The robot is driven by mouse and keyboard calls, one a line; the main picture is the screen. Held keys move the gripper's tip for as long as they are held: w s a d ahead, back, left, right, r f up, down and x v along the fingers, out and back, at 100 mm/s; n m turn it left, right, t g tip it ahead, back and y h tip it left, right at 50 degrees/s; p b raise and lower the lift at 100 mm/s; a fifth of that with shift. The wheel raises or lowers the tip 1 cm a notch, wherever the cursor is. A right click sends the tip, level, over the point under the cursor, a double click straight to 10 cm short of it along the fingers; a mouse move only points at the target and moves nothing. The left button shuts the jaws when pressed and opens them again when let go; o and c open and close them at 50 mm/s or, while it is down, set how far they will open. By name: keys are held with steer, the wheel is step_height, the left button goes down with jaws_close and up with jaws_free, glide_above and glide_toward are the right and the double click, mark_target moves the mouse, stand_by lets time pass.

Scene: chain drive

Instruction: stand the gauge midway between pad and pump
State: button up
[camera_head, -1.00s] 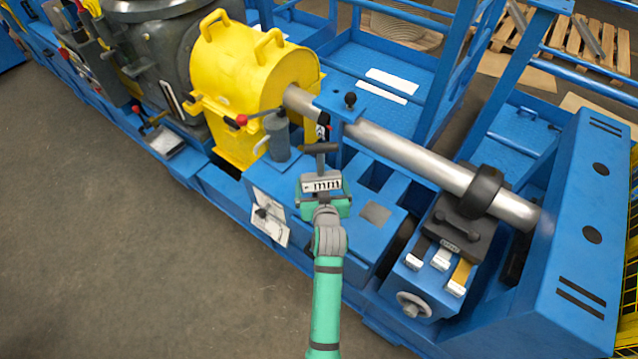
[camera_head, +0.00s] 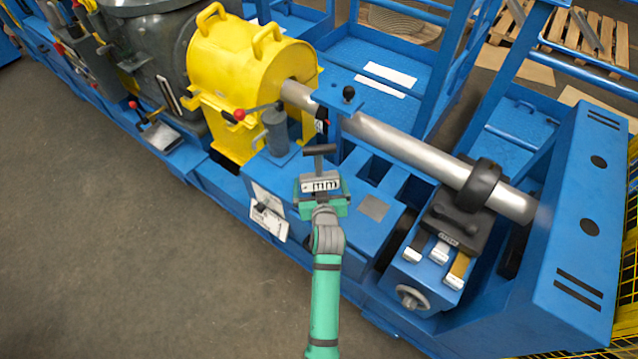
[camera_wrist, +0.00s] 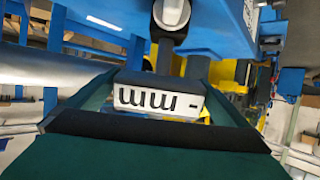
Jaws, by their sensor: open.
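The gauge (camera_head: 320,184) is a grey block with a white "mm" label and a dark T-shaped handle on top. It is upright over the blue deck, between the grey square pad (camera_head: 373,207) on its right and the grey cylindrical pump (camera_head: 275,132) with a red-knobbed lever on its upper left. My gripper (camera_head: 322,198) is open, with its green fingers on either side of the gauge's lower part. The wrist view shows the gauge label (camera_wrist: 158,97) between the fingers. The gauge's base is hidden, so I cannot tell whether it touches the deck.
A long steel shaft (camera_head: 420,158) runs behind the deck from the yellow guard (camera_head: 245,75). A dark clamp block (camera_head: 458,222) stands to the right. Recessed openings (camera_head: 375,172) lie behind the pad. White tags (camera_head: 268,222) hang on the deck's front face.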

steer(key=v, duration=1.2)
steer(key=s+f+m+h, duration=0.1)
steer(key=s+f, duration=0.1)
steer(key=s, duration=0.7)
steer(key=s+f, duration=0.2)
steer(key=s, duration=0.7)
steer(key=s+r+t, duration=0.1)
steer(key=s+r, duration=0.2)
steer(key=s, duration=0.5)
steer(key=s+r, duration=0.3)
steer(key=s, duration=0.5)
steer(key=shift+s+a+r+t, duration=0.3)
steer(key=shift+a+r+t, duration=0.1)
steer(key=shift+a, duration=0.05)
